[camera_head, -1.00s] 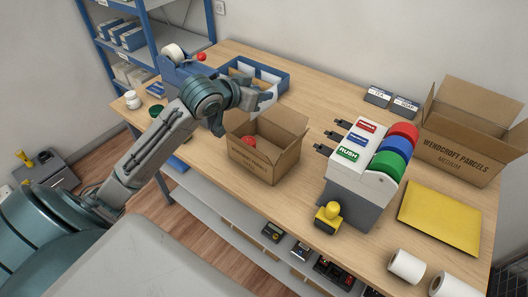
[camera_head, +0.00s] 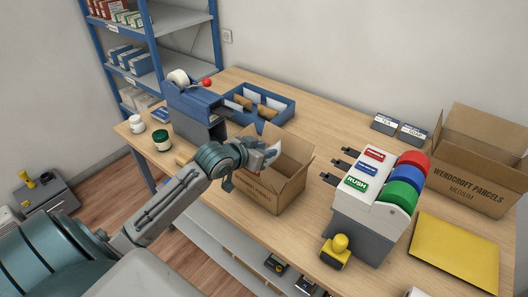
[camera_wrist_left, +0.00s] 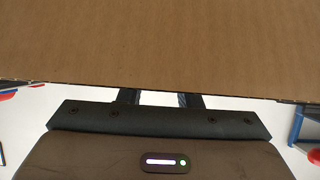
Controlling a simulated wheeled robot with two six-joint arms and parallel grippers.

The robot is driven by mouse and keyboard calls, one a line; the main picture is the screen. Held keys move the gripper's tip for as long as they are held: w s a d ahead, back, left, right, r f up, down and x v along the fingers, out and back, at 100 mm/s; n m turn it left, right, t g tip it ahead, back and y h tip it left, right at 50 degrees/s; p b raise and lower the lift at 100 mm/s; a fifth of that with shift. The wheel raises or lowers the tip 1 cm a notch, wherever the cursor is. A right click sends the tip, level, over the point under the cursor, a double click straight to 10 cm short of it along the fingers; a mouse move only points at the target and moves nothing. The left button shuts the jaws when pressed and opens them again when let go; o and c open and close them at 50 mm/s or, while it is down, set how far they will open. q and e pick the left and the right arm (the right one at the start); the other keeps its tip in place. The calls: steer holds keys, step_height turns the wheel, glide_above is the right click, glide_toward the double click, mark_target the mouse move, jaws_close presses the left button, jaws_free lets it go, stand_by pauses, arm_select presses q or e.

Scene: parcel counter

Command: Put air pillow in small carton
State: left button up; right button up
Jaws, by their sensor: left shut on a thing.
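The small carton (camera_head: 268,196) stands open on the counter, its flaps spread, in the middle of the head view. My left gripper (camera_head: 268,156) is at the carton's open top, on its left side. It is shut on a small whitish thing, which looks like the air pillow (camera_head: 275,148). The pillow is mostly hidden by the gripper and seems to be over or in the opening; I cannot tell how deep. In the left wrist view brown cardboard (camera_wrist_left: 160,45) fills the upper part and hides the fingertips. My right gripper is not in view.
A blue divided tray (camera_head: 283,115) and a tape dispenser (camera_head: 190,105) stand behind the carton. A label dispenser (camera_head: 372,205) with coloured rolls is close on the right. A medium carton (camera_head: 465,185) and a yellow envelope (camera_head: 455,252) are at far right.

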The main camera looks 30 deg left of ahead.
arm_select(q)
steer(key=shift+f, duration=0.7)
steer(key=shift+s, duration=0.1)
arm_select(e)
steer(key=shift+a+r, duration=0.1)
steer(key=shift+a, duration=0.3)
arm_select(q)
steer(key=shift+f, duration=0.55)
steer(key=o, duration=0.9)
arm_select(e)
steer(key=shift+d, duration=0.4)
